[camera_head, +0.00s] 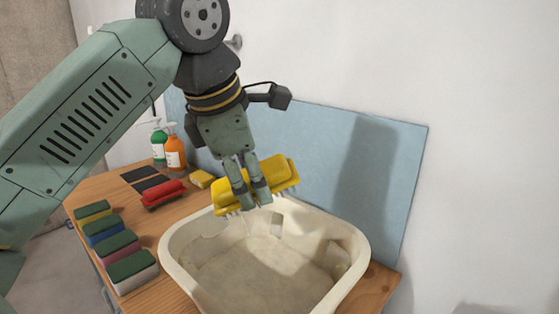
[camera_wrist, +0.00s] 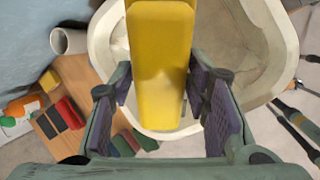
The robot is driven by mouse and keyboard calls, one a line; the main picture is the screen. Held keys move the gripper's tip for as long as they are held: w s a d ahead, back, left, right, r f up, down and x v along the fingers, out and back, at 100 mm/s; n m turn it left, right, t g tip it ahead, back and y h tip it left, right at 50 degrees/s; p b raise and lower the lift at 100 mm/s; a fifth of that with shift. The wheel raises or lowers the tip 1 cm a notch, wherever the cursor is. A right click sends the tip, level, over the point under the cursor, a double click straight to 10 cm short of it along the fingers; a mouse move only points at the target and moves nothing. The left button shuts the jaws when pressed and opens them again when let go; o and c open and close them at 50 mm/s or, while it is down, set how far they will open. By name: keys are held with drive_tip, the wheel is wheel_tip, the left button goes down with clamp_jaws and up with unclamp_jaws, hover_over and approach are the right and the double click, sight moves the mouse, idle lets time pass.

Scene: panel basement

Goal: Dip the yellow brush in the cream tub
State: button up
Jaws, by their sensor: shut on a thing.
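The yellow brush (camera_head: 284,173) is between the fingers of my gripper (camera_head: 250,190), which is shut on it. The brush is held tilted, its right end higher, with pale bristles pointing down. The cream tub (camera_head: 265,277) stands below and in front of it; the brush appears above the tub's back rim, apart from the floor of the tub. In the wrist view the brush (camera_wrist: 160,65) runs between the two finger pads of my gripper (camera_wrist: 162,95), with the tub (camera_wrist: 105,38) behind it. The tub looks empty, but liquid in it cannot be told.
Several sponges (camera_head: 118,246) line the wooden table's left side. A red brush (camera_head: 164,194), dark pads (camera_head: 140,174), a small yellow sponge (camera_head: 202,179) and green (camera_head: 158,143) and orange (camera_head: 175,152) bottles stand behind. A blue panel (camera_head: 335,165) rises behind the tub.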

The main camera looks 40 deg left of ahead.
drive_tip(key=shift+w, duration=0.3)
drive_tip(key=shift+s+f, duration=0.2)
drive_tip(key=shift+f, duration=0.45)
wheel_tip(320, 180, down, 10)
drive_tip(key=b, duration=0.7)
drive_tip(key=shift+r, duration=0.25)
drive_tip(key=shift+w+r, duration=0.1)
wheel_tip(320, 180, up, 9)
drive_tip(key=p, duration=0.6)
drive_tip(key=shift+p, duration=0.35)
idle(1.5)
